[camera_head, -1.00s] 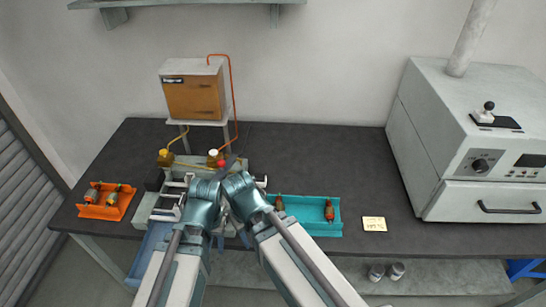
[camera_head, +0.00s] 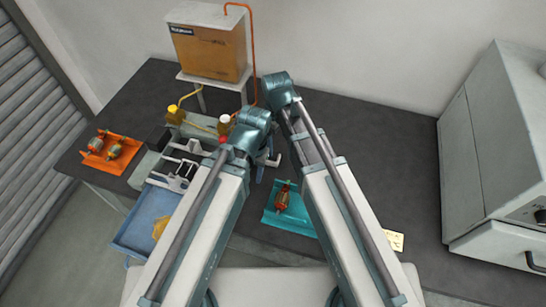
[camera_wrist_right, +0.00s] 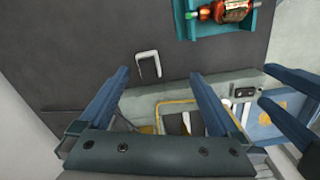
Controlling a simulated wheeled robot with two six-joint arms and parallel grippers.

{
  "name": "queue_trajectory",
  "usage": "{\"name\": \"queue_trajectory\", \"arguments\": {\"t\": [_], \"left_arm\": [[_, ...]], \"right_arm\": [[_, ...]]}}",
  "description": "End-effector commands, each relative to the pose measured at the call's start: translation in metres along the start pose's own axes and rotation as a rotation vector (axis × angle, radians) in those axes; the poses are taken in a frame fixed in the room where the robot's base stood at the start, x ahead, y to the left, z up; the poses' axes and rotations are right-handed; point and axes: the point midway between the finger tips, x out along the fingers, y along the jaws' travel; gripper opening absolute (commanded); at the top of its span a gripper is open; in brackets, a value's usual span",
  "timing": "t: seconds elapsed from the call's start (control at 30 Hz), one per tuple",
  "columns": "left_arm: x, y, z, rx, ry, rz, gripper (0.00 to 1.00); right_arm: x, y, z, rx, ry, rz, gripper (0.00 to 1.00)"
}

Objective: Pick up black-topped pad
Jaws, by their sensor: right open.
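In the right wrist view a small white-edged piece (camera_wrist_right: 148,66) with a dark middle lies on the dark bench top. It may be the black-topped pad, but its top blends with the bench, so I cannot tell for sure. My right gripper (camera_wrist_right: 160,75) is open and empty, its fingertips on either side of that piece in the picture, with no contact visible. My left gripper (camera_wrist_right: 266,84) shows at the right edge with its fingers apart and nothing seen between them.
The winding machine (camera_wrist_right: 190,97) stands near the right gripper. A teal tray (camera_head: 290,222) holds a red armature (camera_head: 283,196). An orange tray (camera_head: 97,160), a blue tray (camera_head: 131,238), a brown box (camera_head: 208,48), a yellow note (camera_head: 396,241) and a grey oven (camera_head: 462,150) surround the work area.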

Motion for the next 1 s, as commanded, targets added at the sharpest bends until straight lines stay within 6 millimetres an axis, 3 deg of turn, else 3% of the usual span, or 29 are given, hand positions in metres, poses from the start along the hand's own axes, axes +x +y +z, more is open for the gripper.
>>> {"name": "queue_trajectory", "arguments": {"t": [0.03,0.1,0.23,0.57,1.0], "left_arm": [[0.003,0.000,0.000,0.000,0.000,0.000,0.50],[0.004,0.000,0.000,0.000,0.000,0.000,0.50],[0.005,0.001,0.000,0.001,0.000,0.000,0.50],[0.015,0.002,-0.001,0.000,0.000,0.000,0.50],[0.075,0.007,-0.004,-0.002,0.000,0.000,0.50]], "right_arm": [[0.003,0.012,-0.018,-0.073,0.007,-0.004,0.97],[0.004,0.019,-0.031,-0.165,0.015,-0.006,0.97],[0.004,0.026,-0.042,-0.265,0.025,-0.007,0.97],[0.014,0.026,-0.043,-0.287,0.027,-0.008,0.97],[0.075,0.025,-0.044,-0.285,0.026,-0.008,0.97]]}}
